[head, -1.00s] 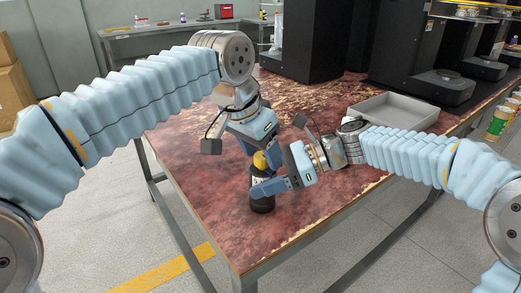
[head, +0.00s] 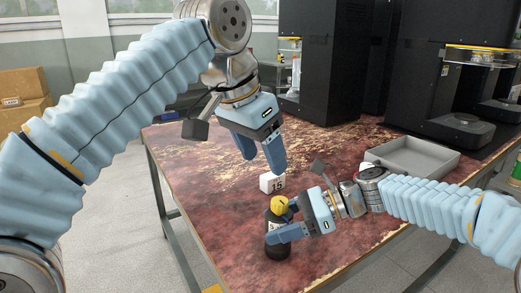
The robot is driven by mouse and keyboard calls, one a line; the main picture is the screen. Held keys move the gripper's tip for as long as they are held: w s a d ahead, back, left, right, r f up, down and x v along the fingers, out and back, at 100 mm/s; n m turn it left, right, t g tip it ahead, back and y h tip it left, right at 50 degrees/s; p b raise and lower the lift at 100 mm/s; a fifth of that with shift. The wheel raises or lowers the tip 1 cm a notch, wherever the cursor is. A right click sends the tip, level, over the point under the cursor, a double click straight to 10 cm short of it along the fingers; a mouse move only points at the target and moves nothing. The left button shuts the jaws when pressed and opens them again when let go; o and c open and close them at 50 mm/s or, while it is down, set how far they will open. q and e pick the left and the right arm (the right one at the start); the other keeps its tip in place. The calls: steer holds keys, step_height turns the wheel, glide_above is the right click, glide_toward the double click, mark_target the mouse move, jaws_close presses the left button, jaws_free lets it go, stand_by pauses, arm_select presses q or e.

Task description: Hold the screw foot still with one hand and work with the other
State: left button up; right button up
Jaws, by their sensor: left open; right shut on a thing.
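The screw foot, as I take it, is a black upright cylinder (head: 277,247) with a yellow top (head: 279,204), standing on the table near its front edge. My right gripper (head: 281,222) is shut on it from the right, with its fingers around the dark body below the yellow top. Those fingers hide part of the body. My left gripper (head: 262,162) is open and empty, pointing down above and behind the yellow top, clear of it.
A grey tray (head: 420,156) lies at the right. Black machines (head: 325,60) stand at the back. The table's left part is clear.

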stand_by(0.3)
steer(key=o, duration=1.2)
steer(key=shift+d, duration=0.1)
